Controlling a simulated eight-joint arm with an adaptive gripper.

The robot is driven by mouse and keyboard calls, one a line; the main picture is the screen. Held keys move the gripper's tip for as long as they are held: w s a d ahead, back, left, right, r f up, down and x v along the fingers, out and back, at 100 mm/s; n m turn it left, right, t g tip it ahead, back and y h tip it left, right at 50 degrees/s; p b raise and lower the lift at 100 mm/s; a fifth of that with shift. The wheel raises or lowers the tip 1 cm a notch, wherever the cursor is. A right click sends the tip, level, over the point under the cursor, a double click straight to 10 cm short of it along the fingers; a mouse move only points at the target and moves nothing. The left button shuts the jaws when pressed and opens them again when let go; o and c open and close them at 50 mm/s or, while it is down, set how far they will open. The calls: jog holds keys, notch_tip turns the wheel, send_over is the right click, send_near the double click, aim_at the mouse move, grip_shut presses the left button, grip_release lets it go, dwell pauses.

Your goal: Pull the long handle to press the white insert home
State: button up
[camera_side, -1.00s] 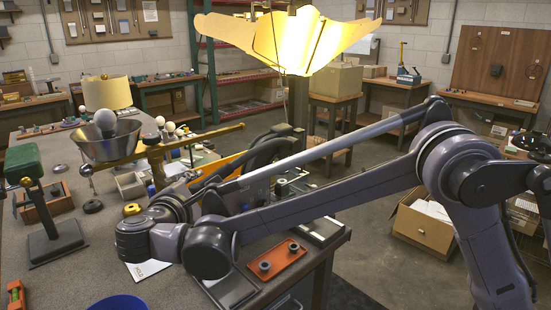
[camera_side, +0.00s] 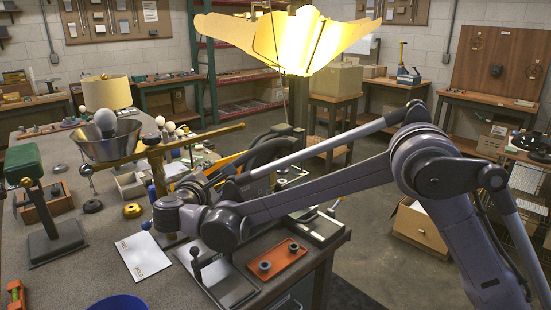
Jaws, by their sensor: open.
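A long brass bar (camera_side: 205,138) slants over the bench from a post, above the near tools. A short upright lever with a dark knob (camera_side: 195,252) stands on a grey plate (camera_side: 232,286) near the bench's front. I cannot tell which of these is the long handle. I cannot make out the white insert for certain. My gripper (camera_side: 168,214) is at the end of my arm, above the bench, left of and behind the dark-knobbed lever and apart from it. It is open and nothing shows in it; its fingers are mostly hidden by the wrist.
A white bulb (camera_side: 105,121) sits in a metal bowl (camera_side: 108,143) at left. A green-topped stand (camera_side: 45,200), a white sheet (camera_side: 142,256), an orange tray (camera_side: 277,260) and a blue bowl (camera_side: 118,304) lie around. A lit shade (camera_side: 285,40) hangs above.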

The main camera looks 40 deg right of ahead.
grip_shut()
jog(key=shift+r, duration=0.1)
